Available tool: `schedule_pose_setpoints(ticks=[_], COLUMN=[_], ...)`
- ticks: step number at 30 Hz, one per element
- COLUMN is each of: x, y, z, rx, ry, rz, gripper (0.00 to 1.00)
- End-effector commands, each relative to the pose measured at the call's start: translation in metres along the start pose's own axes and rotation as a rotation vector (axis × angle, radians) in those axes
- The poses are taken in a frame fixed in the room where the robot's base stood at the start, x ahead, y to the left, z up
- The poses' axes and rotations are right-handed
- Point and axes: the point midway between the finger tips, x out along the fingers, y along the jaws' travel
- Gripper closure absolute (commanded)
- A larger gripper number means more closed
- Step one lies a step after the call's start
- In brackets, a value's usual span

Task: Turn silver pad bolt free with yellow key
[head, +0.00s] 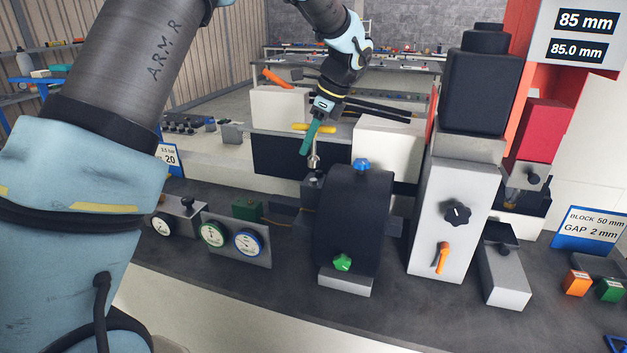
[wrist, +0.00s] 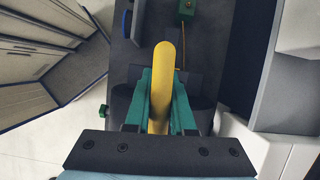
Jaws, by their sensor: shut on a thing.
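My gripper (head: 311,138) has teal fingers shut on the yellow bar handle of the yellow key (head: 326,128). In the wrist view, the yellow handle (wrist: 163,58) lies between the two teal fingers (wrist: 162,90) and sticks out past their tips. In the head view, a silver shaft (head: 314,160) runs down below the fingers towards a small dark block (head: 313,183) beside the black rounded housing. The silver pad bolt cannot be told apart from the shaft's lower end. I cannot tell whether the key is seated on it.
The black housing (head: 352,220) with a blue knob (head: 362,164) and green knob (head: 342,262) stands right of the block. Dial gauges (head: 236,240) stand to the left. A grey column (head: 440,215) with an orange lever (head: 442,258) is further right. White boxes (head: 385,150) stand behind.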

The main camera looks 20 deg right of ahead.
Motion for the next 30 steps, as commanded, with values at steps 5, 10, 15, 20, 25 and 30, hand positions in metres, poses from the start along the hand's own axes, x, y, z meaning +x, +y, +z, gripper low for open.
schedule_pose_setpoints(ticks=[5, 10, 15, 20, 25, 30], x=[0.000, -0.002, -0.007, -0.014, -0.019, -0.021], y=[0.000, -0.003, -0.007, -0.010, -0.011, -0.011], z=[0.000, 0.004, 0.006, 0.005, 0.004, 0.003], rx=[0.012, 0.184, 0.509, 0.763, 0.915, 0.961], ry=[0.000, 0.000, -0.001, -0.002, -0.002, -0.002], rz=[-0.006, -0.080, -0.219, -0.327, -0.390, -0.408], gripper=[1.00, 1.00, 1.00, 1.00, 1.00, 1.00])
